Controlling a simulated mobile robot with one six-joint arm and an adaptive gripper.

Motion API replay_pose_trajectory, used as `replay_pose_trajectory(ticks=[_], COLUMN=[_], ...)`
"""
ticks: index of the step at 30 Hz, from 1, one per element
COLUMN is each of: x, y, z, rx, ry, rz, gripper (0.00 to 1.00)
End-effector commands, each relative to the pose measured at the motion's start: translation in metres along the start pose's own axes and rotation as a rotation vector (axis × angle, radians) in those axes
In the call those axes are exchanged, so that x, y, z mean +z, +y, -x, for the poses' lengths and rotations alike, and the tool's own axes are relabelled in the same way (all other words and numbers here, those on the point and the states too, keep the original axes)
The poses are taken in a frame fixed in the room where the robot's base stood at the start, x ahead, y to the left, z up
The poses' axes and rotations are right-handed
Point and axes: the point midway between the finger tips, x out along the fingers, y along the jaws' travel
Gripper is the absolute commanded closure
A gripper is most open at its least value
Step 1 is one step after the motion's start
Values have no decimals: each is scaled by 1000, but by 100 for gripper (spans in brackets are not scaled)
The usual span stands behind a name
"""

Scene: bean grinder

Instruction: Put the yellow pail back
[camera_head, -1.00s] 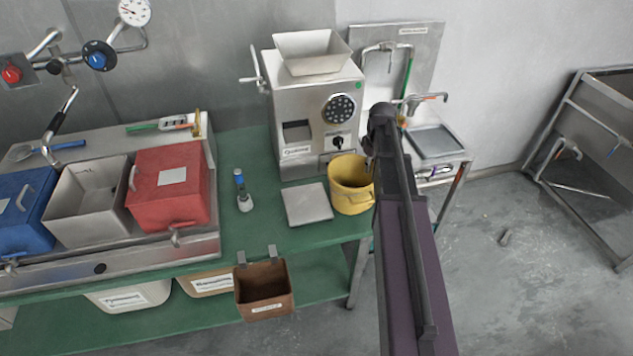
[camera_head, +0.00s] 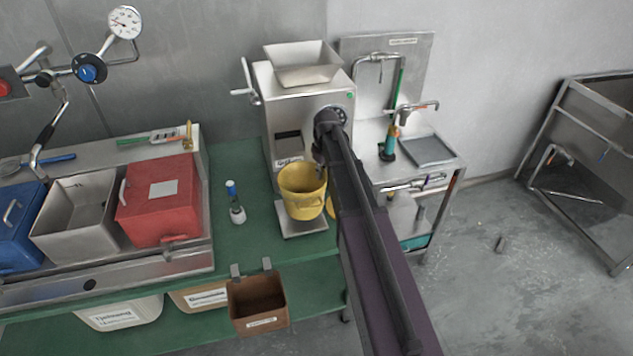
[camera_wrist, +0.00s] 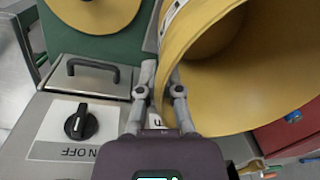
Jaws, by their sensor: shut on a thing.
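The yellow pail (camera_head: 301,196) is held by its rim in my gripper (camera_head: 320,160), in front of the grinder (camera_head: 300,115). In the head view it overlaps the square metal plate (camera_head: 298,228); it appears raised above it. In the wrist view my fingers (camera_wrist: 163,82) are shut on the wall of the pail (camera_wrist: 245,75), which is tilted in the picture with its open mouth showing. A flat yellow disc (camera_wrist: 95,12) lies on the green bench; its edge also shows in the head view (camera_head: 331,208), right of the pail.
A small blue-topped bottle (camera_head: 236,205) stands left of the plate. A red box (camera_head: 158,205), an open metal bin (camera_head: 75,215) and a blue box (camera_head: 18,230) stand further left. A brown bin (camera_head: 258,300) hangs at the bench's front edge. A sink (camera_head: 425,150) is at right.

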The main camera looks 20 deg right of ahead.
Motion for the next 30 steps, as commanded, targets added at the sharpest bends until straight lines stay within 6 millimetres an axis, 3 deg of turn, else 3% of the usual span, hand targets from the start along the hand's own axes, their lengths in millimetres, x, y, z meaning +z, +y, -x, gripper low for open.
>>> replay_pose_trajectory(ticks=[8, 13, 21, 30], x=[-1, -13, -11, -11], y=[-1, -10, -6, -6], z=[0, -3, -29, -38], rx=[-1, -1, -1, -1], ry=[0, 0, 0, 0], rz=[1, 3, 1, 2], gripper=[100, 100, 100, 100])
